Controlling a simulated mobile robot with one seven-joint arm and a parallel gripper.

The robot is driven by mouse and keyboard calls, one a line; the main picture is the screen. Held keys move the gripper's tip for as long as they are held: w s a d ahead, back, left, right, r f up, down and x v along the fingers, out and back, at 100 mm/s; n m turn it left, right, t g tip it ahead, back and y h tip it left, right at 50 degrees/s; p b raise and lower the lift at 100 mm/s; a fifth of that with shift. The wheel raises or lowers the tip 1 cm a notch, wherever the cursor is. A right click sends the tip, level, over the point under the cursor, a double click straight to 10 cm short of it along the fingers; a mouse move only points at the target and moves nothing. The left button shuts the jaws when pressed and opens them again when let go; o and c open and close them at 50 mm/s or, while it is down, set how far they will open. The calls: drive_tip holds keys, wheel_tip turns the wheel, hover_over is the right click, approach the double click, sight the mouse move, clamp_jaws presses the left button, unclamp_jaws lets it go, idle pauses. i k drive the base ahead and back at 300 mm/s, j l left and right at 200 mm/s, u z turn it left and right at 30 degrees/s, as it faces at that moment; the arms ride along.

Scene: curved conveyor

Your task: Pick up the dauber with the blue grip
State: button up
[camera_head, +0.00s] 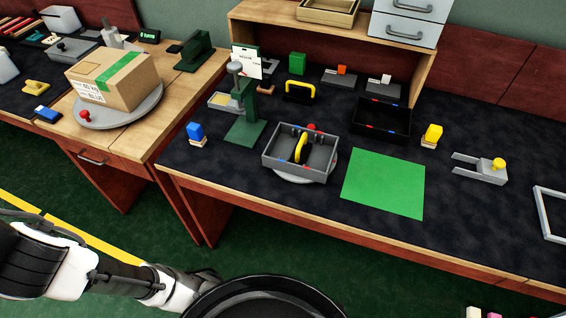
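A small upright piece with a blue grip (196,131) on a pale wooden base stands near the front left of the dark bench top (225,180); it looks like the blue dauber. A similar piece with a yellow grip (433,133) stands right of the black tray. My arm reaches in from the lower left. My gripper (205,277) is low in front of the bench, well apart from the blue-grip piece. Its fingers are dark and partly hidden by the black round rim in front, so their opening cannot be made out.
A green press stand (245,130) is just right of the blue-grip piece. A grey divided tray (275,163) sits on a round turntable, beside a green mat (384,183). A cardboard box (125,80) rests on the left wooden table. Bare bench lies in front of the blue-grip piece.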

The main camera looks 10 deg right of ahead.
sight(197, 138)
drive_tip(key=i+j+u, duration=0.15)
drive_tip(key=i+u, duration=0.6)
drive_tip(key=k+j, duration=0.05)
drive_tip(key=k, duration=0.05)
